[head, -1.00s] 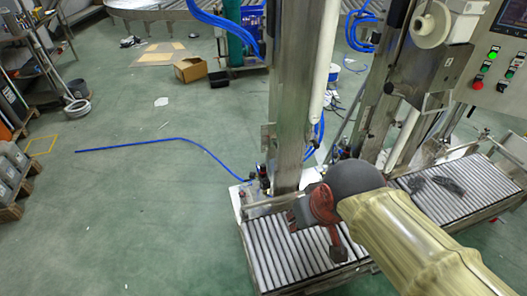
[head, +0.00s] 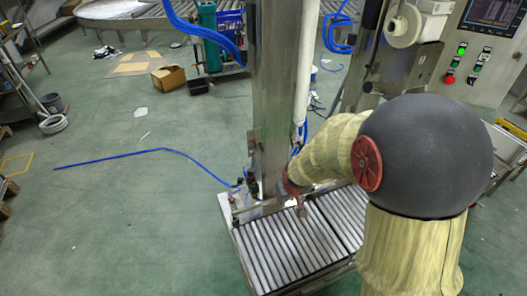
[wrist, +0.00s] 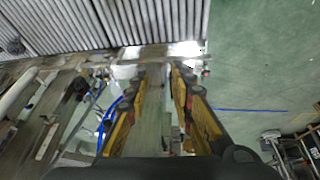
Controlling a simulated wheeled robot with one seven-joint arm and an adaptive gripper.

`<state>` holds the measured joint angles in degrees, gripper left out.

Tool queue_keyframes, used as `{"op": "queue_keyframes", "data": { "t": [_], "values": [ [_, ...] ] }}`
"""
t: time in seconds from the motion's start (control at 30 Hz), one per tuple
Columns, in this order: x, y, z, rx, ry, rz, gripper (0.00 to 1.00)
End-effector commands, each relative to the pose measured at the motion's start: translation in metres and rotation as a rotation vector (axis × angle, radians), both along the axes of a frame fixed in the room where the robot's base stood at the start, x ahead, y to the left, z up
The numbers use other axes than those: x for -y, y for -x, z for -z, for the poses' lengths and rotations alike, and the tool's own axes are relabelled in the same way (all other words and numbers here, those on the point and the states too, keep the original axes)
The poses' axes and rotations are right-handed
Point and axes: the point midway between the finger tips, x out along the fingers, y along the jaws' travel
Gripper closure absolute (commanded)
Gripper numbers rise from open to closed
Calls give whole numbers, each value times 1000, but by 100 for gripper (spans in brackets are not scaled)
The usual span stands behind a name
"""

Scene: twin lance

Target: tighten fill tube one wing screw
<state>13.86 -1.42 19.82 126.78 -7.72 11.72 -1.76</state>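The steel column (head: 277,80) stands upright in the head view, with a white fill tube (head: 307,60) along its right side. I cannot make out the wing screw in either view. My gripper (wrist: 160,76) is open in the wrist view, its yellow-sided fingers apart. A steel upright (wrist: 150,130) shows in the gap between them, with no visible grip on it. In the head view my own arm hides most of the gripper near the column's foot.
The roller conveyor (head: 285,250) lies below the column. A control panel (head: 490,45) stands at the upper right. A blue hose (head: 120,158) lies on the green floor, and a cardboard box (head: 168,77) sits farther back. The floor at left is mostly clear.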

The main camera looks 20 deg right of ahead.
Motion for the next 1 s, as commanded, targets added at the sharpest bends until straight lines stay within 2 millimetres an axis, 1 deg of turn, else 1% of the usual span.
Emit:
{"op": "queue_keyframes", "data": {
  "t": [0.03,0.1,0.17,0.2,0.3,0.4,0.47,0.5,0.57,0.67,0.7,0.8,0.9,1.0],
  "values": [
    [9,-13,23,17,4,-4,76],
    [20,-36,48,72,15,-21,76],
    [29,-56,68,131,24,-37,76],
    [33,-70,80,178,30,-49,76],
    [42,-101,102,304,45,-81,76],
    [45,-128,113,442,59,-116,76],
    [46,-143,114,532,67,-135,76],
    [46,-152,111,596,73,-148,76],
    [45,-164,105,693,81,-167,76],
    [41,-179,85,854,98,-195,76],
    [40,-184,75,913,105,-204,76],
    [36,-190,51,1038,120,-223,76],
    [34,-193,33,1118,130,-234,76],
    [33,-195,24,1157,135,-241,76]
  ]
}}
